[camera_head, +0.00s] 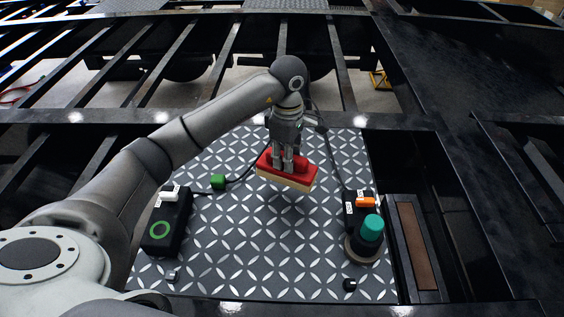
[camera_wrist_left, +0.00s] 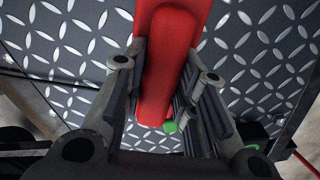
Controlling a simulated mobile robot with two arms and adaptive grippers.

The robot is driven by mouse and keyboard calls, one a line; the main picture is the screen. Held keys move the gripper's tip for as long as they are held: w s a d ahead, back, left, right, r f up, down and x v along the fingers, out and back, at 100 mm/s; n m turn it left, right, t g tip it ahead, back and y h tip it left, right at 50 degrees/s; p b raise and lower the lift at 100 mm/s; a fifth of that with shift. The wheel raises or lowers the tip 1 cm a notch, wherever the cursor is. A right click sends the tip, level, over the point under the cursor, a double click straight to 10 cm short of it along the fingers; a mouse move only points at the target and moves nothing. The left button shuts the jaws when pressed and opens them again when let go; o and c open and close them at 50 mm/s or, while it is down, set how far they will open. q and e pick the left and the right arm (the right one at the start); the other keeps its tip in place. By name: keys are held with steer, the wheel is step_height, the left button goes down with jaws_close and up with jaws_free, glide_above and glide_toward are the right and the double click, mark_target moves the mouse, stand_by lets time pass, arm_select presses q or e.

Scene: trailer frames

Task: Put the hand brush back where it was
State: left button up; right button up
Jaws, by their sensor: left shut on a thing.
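The hand brush (camera_head: 298,181) has a red top and handle and a pale lower part. My left gripper (camera_head: 288,163) is shut on the brush's red handle and points down over the diamond-plate sheet (camera_head: 260,235). A shadow below suggests the brush is held a little above the plate. In the left wrist view the red handle (camera_wrist_left: 168,70) lies between the two fingers (camera_wrist_left: 160,95). The bristle side is mostly hidden there. My right gripper is not in view.
A black box with an orange switch (camera_head: 365,202) and a teal-topped round thing (camera_head: 372,228) stand at the right. A small green block (camera_head: 218,181) sits on a cable. Dark frame beams surround the plate.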

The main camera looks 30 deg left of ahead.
arm_select(q)
steer(key=shift+w+a+f, duration=0.3)
steer(key=shift+a+f, duration=0.1)
steer(key=shift+f, duration=0.15)
steer(key=shift+w+a+f, duration=0.25)
steer(key=shift+a+f, duration=0.1)
steer(key=shift+f, duration=0.15)
steer(key=f, duration=0.1)
steer(key=f+p, duration=0.2)
steer(key=shift+w+a, duration=0.15)
steer(key=shift+a, duration=0.1)
steer(key=shift+f+p, duration=0.3)
steer(key=shift+f, duration=0.25)
steer(key=o, duration=1)
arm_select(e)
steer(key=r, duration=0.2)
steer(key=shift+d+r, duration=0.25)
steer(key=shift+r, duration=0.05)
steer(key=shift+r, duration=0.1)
